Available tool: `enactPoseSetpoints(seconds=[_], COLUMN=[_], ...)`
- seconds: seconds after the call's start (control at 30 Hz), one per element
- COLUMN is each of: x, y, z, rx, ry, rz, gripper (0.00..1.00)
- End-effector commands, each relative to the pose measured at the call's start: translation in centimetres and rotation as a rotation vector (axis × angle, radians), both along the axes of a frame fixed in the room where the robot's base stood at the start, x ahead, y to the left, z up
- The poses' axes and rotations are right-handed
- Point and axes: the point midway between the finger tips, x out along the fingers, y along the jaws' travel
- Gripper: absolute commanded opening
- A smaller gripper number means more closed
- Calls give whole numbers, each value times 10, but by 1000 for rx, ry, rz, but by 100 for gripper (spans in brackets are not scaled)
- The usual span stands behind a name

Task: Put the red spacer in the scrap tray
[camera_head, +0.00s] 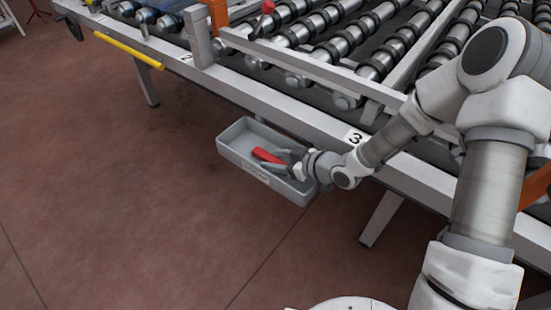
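The red spacer (267,156) is a short red bar within the outline of the grey scrap tray (229,133), a shallow open box with a label on its front wall. The tray hangs beside the front rail of the roller table. My gripper (277,159) reaches in from the right over the tray, with its fingers at the right end of the spacer. I cannot tell whether the fingers grip it, or whether the spacer touches the tray floor.
The roller table's rail (310,122) runs behind the tray, with a label "3" (354,137) near my arm. Another red part (268,7) is up among the rollers. A yellow bar (129,50) sticks out at the left. The floor in front is clear.

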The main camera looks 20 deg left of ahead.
Motion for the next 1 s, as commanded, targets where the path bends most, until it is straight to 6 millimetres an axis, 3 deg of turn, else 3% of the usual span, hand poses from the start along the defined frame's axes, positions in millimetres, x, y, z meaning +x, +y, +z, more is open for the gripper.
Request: enactPoseSetpoints(seconds=[0.37,0.73,1.0], x=[0,-19,-26], y=[0,-48,-61], z=[5,34,40], rx=[0,0,0], ry=[0,-1,0], rz=[0,-3,0], gripper=[61,61,61])
